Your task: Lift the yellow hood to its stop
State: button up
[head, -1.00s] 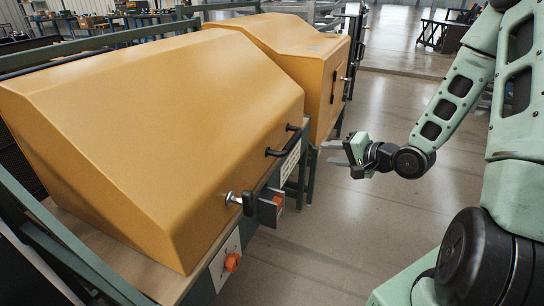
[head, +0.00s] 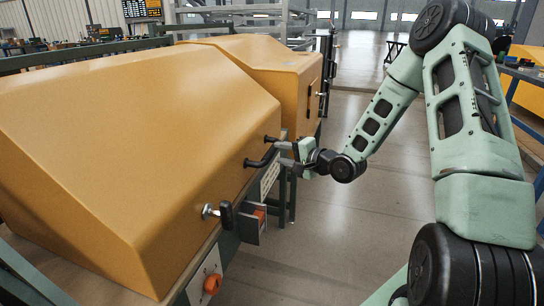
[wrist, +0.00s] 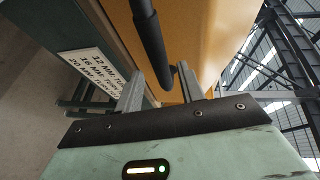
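The near yellow hood (head: 150,130) sits down over its bench, with a black bar handle (head: 262,158) on its front face. My gripper (head: 283,152) is at the handle, its fingers pointing toward the hood. In the wrist view the two grey fingers (wrist: 160,78) are apart, and the black handle (wrist: 150,38) lies across the gap between their tips. I cannot tell whether either finger touches it. The hood's yellow face (wrist: 205,35) shows behind the handle.
A second yellow hood (head: 262,60) stands behind the near one. A latch with a black grip (head: 226,214), a grey box (head: 250,224) and an orange knob (head: 212,283) are along the bench front. A white label (wrist: 90,68) is below the handle.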

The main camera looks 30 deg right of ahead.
aim_at(274, 152)
jog(key=b+x, duration=0.1)
jog(key=x, duration=0.3)
jog(key=shift+w+a+f, duration=0.1)
jog(key=shift+w, duration=0.3)
grip_shut()
